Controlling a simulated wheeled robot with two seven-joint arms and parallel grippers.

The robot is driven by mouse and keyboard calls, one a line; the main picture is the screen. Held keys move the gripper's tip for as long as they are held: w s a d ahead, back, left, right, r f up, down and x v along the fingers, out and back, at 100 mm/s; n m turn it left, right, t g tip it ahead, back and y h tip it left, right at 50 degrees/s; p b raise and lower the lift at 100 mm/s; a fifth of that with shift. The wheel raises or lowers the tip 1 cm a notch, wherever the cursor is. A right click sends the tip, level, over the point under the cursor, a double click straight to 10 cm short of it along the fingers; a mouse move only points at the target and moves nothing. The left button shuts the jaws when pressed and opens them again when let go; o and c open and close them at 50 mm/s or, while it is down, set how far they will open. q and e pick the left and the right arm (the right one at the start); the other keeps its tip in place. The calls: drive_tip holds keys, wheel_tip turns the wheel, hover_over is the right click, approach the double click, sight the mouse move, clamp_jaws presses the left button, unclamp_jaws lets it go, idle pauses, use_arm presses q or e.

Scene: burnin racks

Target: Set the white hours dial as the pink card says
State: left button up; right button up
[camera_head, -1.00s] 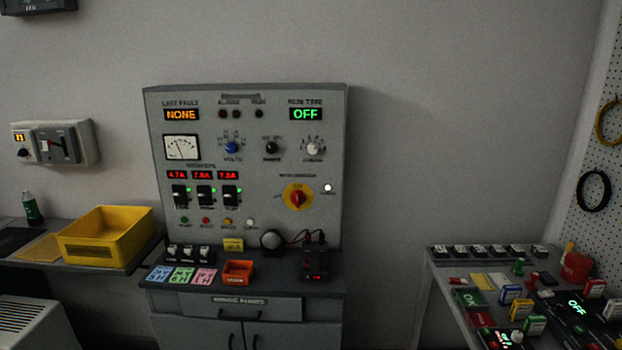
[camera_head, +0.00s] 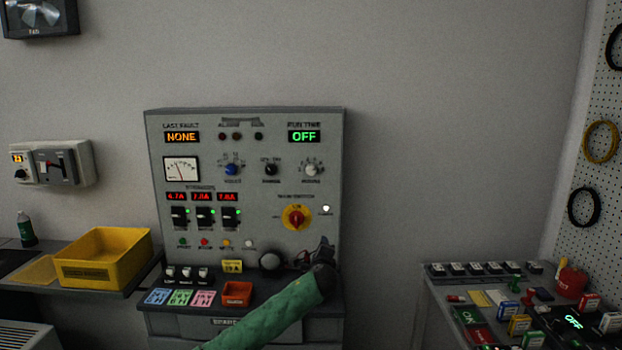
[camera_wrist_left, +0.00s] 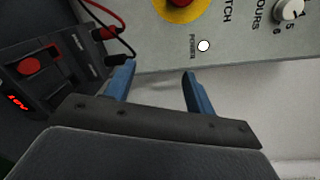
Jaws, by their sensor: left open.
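The white hours dial (camera_head: 311,170) is at the upper right of the grey panel, below the green "OFF" run time display (camera_head: 304,136). It also shows at the top right of the left wrist view (camera_wrist_left: 288,10), near numbers 5 and 6. The pink card (camera_head: 204,298) lies on the ledge beside a blue and a green card; its writing is too small to read surely. My left gripper (camera_head: 322,248) is in front of the panel's lower right, below the dial and apart from it. In the left wrist view its blue fingers (camera_wrist_left: 158,72) are open and empty. My right gripper is not in view.
A red-and-yellow main switch (camera_head: 296,217) and white power lamp (camera_head: 326,209) lie between my gripper and the dial. A black box (camera_wrist_left: 35,70) with red and black leads is close beside the gripper. Bare wall is right of the panel.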

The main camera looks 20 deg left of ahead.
sight(311, 174)
use_arm(q)
drive_tip(key=w+a+r+m+t+p, duration=0.1)
drive_tip(key=w+a+r+m+t, duration=0.1)
drive_tip(key=r, duration=0.5)
drive_tip(key=w+a+r+m+t+p, duration=0.1)
drive_tip(key=w+a+r+m, duration=0.1)
drive_tip(key=w+r+m, duration=0.3)
drive_tip(key=w+a+r+m+t+y+p, duration=0.1)
drive_tip(key=w+a+r+m+t, duration=0.1)
drive_tip(key=r+m, duration=0.4)
drive_tip(key=shift+w+a+r+m+t, duration=0.1)
drive_tip(key=shift+w+r, duration=0.2)
drive_tip(key=shift+r, duration=0.25)
drive_tip(key=shift+w+r+m+t, duration=0.1)
drive_tip(key=shift+w+r, duration=0.2)
drive_tip(key=shift+r, duration=0.25)
drive_tip(key=shift+w+a+r+m+t, duration=0.1)
drive_tip(key=shift+w+r, duration=0.2)
drive_tip(key=shift+r, duration=0.25)
drive_tip(key=shift+w+a+r, duration=0.15)
drive_tip(key=shift+w+a, duration=0.05)
drive_tip(key=shift+w, duration=0.5)
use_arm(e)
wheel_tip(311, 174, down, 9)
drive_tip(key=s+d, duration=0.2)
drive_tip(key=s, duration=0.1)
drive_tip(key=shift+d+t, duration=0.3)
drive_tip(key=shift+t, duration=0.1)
